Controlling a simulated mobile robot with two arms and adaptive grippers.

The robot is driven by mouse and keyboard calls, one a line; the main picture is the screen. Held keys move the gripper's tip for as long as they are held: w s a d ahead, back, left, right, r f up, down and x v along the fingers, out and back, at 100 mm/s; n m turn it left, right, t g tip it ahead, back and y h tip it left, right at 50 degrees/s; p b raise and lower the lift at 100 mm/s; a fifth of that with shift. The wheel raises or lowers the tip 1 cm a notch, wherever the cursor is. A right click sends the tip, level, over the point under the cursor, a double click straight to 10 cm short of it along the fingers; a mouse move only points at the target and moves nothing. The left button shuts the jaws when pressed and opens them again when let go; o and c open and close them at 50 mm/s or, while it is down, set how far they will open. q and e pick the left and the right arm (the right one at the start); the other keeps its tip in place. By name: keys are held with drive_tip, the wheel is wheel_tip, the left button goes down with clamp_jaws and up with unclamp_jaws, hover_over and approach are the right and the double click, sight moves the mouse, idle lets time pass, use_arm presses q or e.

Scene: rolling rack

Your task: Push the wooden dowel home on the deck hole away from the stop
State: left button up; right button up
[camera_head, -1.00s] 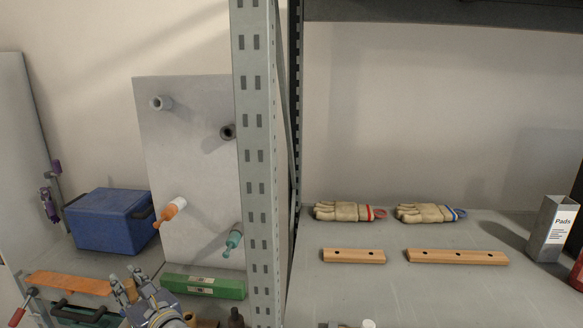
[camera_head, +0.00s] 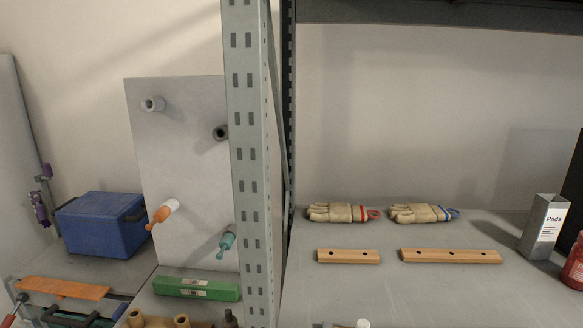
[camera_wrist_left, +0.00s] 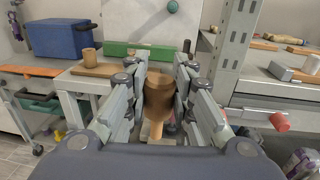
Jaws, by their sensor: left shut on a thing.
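My left gripper (camera_wrist_left: 157,92) shows in the left wrist view, its fingers shut on a wooden dowel (camera_wrist_left: 159,95) with a wide upper part and a narrower lower end. A wooden deck (camera_wrist_left: 100,71) lies beyond on a grey bench. Another wooden dowel (camera_wrist_left: 90,60) stands upright on it at the left. In the head view two dowel tops, left (camera_head: 135,318) and right (camera_head: 182,321), show at the bottom edge. I cannot tell whether the right one is the held dowel. A dark upright piece (camera_head: 229,318) stands right of them. The deck hole is hidden. My right gripper is not in view.
A green box (camera_head: 197,288) lies behind the deck, before a grey peg panel (camera_head: 180,100). A blue bin (camera_head: 102,225) is at the left. A perforated rack post (camera_head: 248,170) rises close at the right. The right shelf holds gloves and wooden bars.

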use_arm(q)
drive_tip(key=shift+s+d, duration=0.3)
drive_tip(key=shift+s, duration=0.05)
drive_tip(key=w+a+r+n+g+y, duration=0.3)
drive_tip(key=w+a+n+y, duration=0.1)
drive_tip(key=w+a+y, duration=0.1)
drive_tip(key=w+a+r+n+g+y, duration=0.3)
drive_tip(key=w+a, duration=0.4)
drive_tip(key=w, duration=0.3)
drive_tip(key=w+a+r+n+g+y+p, duration=0.1)
drive_tip(key=w+a+r+n+g+y, duration=0.2)
drive_tip(key=w+a+y, duration=0.3)
drive_tip(key=shift+w+a+n+y, duration=0.25)
drive_tip(key=shift+w+n+y, duration=0.35)
drive_tip(key=shift+w+n, duration=0.5)
drive_tip(key=shift+w, duration=0.15)
wheel_tip(320, 180, down, 9)
drive_tip(key=shift+f+p, duration=0.1)
drive_tip(key=shift+p, duration=1)
drive_tip(key=shift+f, duration=0.2)
